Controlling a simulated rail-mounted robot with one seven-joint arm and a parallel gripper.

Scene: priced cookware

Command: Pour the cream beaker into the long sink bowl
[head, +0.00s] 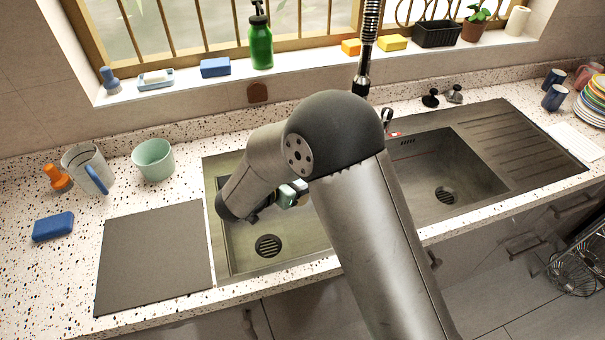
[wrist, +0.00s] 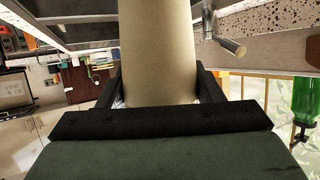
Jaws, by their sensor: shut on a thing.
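The cream beaker (wrist: 157,45) fills the middle of the wrist view as a smooth pale cylinder. My gripper (wrist: 158,88) is shut on it, with a dark finger on each side. The beaker's mouth and contents do not show. In the head view my arm hangs over the left sink bowl (head: 233,245), which has a round drain, and hides part of it. The right sink bowl (head: 420,180) lies beyond my arm. I cannot tell which bowl is the long one. The beaker is not clearly visible in the head view.
A dark board (head: 155,255) lies left of the sink. A tap (head: 364,70) rises behind my arm. The ribbed drainer (head: 510,135) is clear.

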